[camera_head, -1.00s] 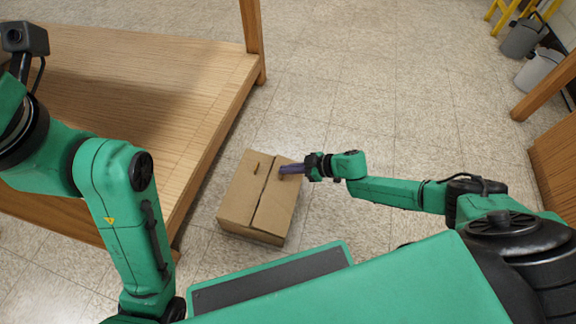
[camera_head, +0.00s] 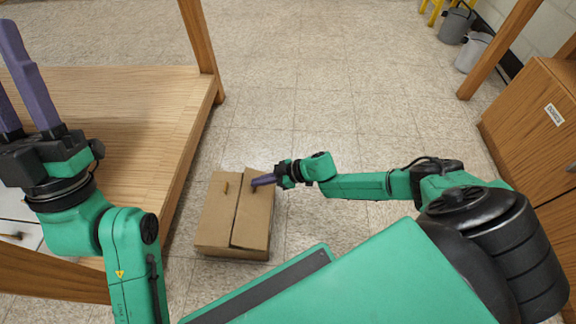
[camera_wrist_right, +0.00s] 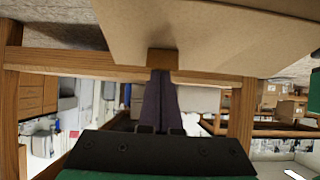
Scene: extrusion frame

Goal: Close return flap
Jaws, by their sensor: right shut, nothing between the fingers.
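A brown cardboard box (camera_head: 218,225) sits on the floor. Its two top flaps lie across the opening, with a dark seam between them. The right flap (camera_head: 251,222) looks almost flat, its edge slightly off the left flap. My right gripper (camera_head: 254,181) is shut and empty, its purple fingers over the far part of the right flap; I cannot tell whether they touch. In the right wrist view the shut fingers (camera_wrist_right: 160,74) point toward a large cardboard panel (camera_wrist_right: 215,35). My left gripper (camera_head: 8,55) is at the upper left, fingers apart and empty, away from the box.
A wooden table or shelf (camera_head: 140,112) stands close to the left of the box, with an upright post at its far corner. A wooden cabinet (camera_head: 535,125) is at the right. Grey and white bins stand at the far right. The floor beyond the box is clear.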

